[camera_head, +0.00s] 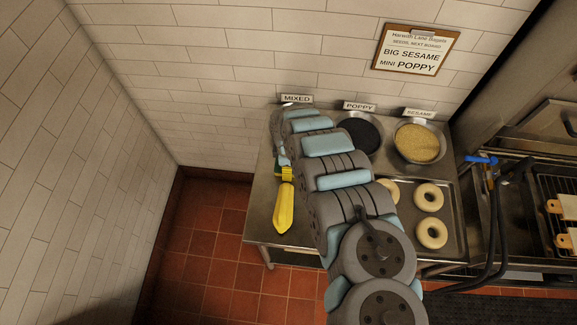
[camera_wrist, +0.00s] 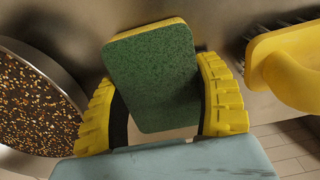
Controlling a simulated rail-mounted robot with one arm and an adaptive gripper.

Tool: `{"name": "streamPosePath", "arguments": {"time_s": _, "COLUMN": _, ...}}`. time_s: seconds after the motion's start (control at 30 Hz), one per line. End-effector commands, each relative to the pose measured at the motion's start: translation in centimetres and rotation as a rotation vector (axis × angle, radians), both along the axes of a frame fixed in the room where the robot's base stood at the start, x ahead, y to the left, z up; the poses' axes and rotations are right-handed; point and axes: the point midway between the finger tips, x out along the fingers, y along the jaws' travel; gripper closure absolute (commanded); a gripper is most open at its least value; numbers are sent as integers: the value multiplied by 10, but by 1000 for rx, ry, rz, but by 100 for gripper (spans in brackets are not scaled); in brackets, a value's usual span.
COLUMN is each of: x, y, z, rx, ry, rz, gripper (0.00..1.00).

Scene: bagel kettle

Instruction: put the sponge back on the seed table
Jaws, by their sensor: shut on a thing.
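The sponge (camera_wrist: 150,75), with a green scouring face and a yellow edge, stands between the yellow ribbed fingers of my gripper (camera_wrist: 160,75) in the wrist view. My gripper is shut on it. The steel seed table (camera_head: 262,211) is under my arm in the head view, and my gripper is at its left part, mostly hidden by my arm. Bare metal shows behind the sponge in the wrist view. I cannot tell whether the sponge touches the table.
A yellow-handled brush (camera_wrist: 285,70) lies right of the sponge in the wrist view; its handle (camera_head: 284,207) shows in the head view. A mixed-seed pan (camera_wrist: 35,105) is close on the left. Poppy (camera_head: 362,134) and sesame (camera_head: 417,142) pans and a bagel tray (camera_head: 455,215) stand farther right.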

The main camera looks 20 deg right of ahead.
Motion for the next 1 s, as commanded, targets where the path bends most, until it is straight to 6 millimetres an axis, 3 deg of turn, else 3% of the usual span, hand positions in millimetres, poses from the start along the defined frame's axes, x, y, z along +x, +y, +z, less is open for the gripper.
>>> {"name": "streamPosePath", "arguments": {"time_s": 0.13, "x": 0, "y": 0, "z": -4, "rx": 0, "ry": 0, "rz": 0, "gripper": 70}}
{"name": "streamPosePath", "arguments": {"time_s": 0.17, "x": 0, "y": 0, "z": -3, "rx": 0, "ry": 0, "rz": 0, "gripper": 27}}
{"name": "streamPosePath", "arguments": {"time_s": 0.2, "x": 0, "y": 0, "z": -3, "rx": 0, "ry": 0, "rz": 0, "gripper": 19}}
{"name": "streamPosePath", "arguments": {"time_s": 0.67, "x": 0, "y": 0, "z": 3, "rx": 0, "ry": 1, "rz": 1, "gripper": 19}}
{"name": "streamPosePath", "arguments": {"time_s": 1.0, "x": 0, "y": -1, "z": 32, "rx": -2, "ry": 2, "rz": 0, "gripper": 19}}
